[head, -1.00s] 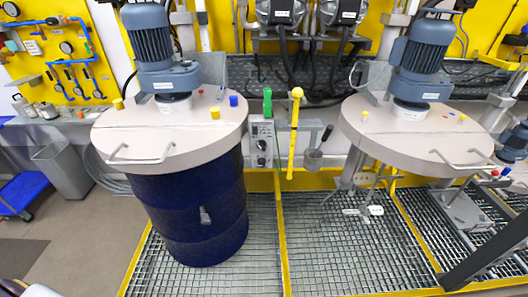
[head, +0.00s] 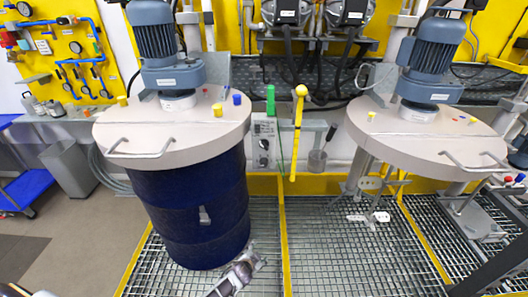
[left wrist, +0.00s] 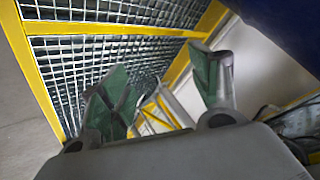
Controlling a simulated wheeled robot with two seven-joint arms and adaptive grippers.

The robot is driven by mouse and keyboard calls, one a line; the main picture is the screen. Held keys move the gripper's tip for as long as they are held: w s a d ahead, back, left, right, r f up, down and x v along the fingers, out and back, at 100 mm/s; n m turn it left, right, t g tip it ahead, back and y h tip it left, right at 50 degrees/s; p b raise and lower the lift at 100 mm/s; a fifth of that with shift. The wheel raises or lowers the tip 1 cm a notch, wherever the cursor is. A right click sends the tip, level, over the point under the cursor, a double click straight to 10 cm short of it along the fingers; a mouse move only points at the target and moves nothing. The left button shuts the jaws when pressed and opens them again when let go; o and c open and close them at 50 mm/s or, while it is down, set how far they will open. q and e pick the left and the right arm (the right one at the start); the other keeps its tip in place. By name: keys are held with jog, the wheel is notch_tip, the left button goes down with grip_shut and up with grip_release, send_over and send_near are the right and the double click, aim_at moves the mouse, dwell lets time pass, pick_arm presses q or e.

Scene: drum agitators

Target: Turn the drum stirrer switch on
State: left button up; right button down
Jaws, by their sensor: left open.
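A grey switch box (head: 262,145) with dark round knobs hangs on the wall between the two drum lids. The blue drum (head: 200,210) with its round lid (head: 185,132) and a blue-grey stirrer motor (head: 153,35) stands left of the box. My left gripper (head: 252,258) is low at the bottom of the head view, in front of the drum's lower right and well below the box. In the left wrist view its green-padded fingers (left wrist: 164,72) are spread with nothing between them. My right gripper is not in view.
A yellow-handled lance (head: 297,130) and a green handle (head: 270,101) stand by the box. A second lid (head: 425,138) with a motor (head: 434,60) is at the right. The floor grating (head: 330,265) between is open, with yellow edges.

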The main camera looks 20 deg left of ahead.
pick_arm(q)
jog(key=w+d+r+m+t+b, duration=0.1)
jog(key=w+d+r, duration=0.1)
jog(key=w+r, duration=0.35)
jog(key=w+d+r+t, duration=0.1)
jog(key=w+r+t, duration=0.1)
jog(key=r, duration=0.6)
notch_tip(320, 180, up, 22)
jog(key=w+f+t+y, duration=0.1)
jog(key=w+t+y, duration=0.1)
jog(key=t, duration=0.2)
jog(key=n+t+y, duration=0.1)
jog(key=n+y, duration=0.1)
jog(key=y, duration=0.1)
send_near(264, 148)
jog(key=v, duration=0.4)
jog(key=shift+s+r+b, duration=0.1)
jog(key=shift+r+b, duration=0.05)
jog(key=shift+b, duration=0.3)
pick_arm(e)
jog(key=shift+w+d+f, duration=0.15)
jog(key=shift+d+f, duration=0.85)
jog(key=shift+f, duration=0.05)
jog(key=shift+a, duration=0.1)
